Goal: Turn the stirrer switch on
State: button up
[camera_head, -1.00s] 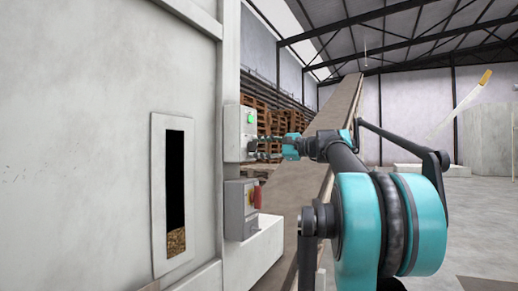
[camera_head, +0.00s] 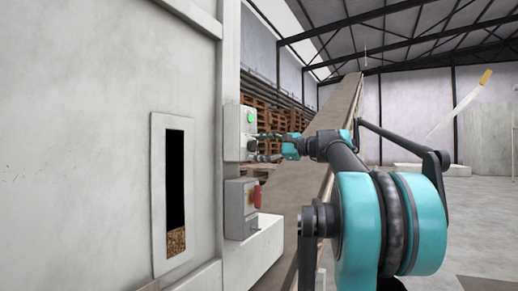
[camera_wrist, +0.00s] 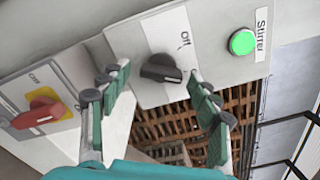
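The stirrer switch (camera_wrist: 160,69) is a black rotary knob on a pale grey box (camera_head: 231,133), under a plate with an "Off" mark. A round green lamp (camera_wrist: 242,42) beside a "Stirrer" label glows on the same box; it also shows green in the head view (camera_head: 250,117). My gripper (camera_wrist: 158,82) is open, with one finger on each side of the knob. Both fingers look apart from the knob, though the exact gap is hard to judge. In the head view my gripper (camera_head: 268,146) is small, at the box's front, and largely hides the knob.
A second grey box with a red handle on a yellow plate (camera_wrist: 41,112) sits close by, below the stirrer box in the head view. The machine's white wall (camera_head: 80,150) has a sight window (camera_head: 176,185) with pellets at its bottom. A conveyor (camera_head: 300,185) rises behind my arm.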

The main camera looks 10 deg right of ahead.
jog(key=v, duration=1.2)
dwell(0.3)
jog(key=s+a+f+n+g+h, duration=0.2)
jog(key=a+f, duration=0.1)
jog(key=f, duration=1)
jog(key=s+a+f+n+g+h, duration=0.2)
jog(key=a+f+h, duration=0.15)
jog(key=f, duration=0.95)
jog(key=s+a+f+n+g+h, duration=0.1)
jog(key=s+a+f+n, duration=0.15)
jog(key=f, duration=0.95)
jog(key=s+d+f+n+h, duration=0.1)
jog(key=s+f+n+h, duration=0.1)
jog(key=s+f, duration=0.3)
jog(key=s+d+f+n+g+h, duration=0.1)
jog(key=s+f, duration=0.5)
jog(key=f, duration=0.6)
jog(key=s+d+f+n+h, duration=0.1)
jog(key=s+f+n+h, duration=0.3)
jog(key=f, duration=0.5)
jog(key=shift+s+d+h, duration=0.2)
jog(key=shift+s+h, duration=0.35)
jog(key=shift+s, duration=0.65)
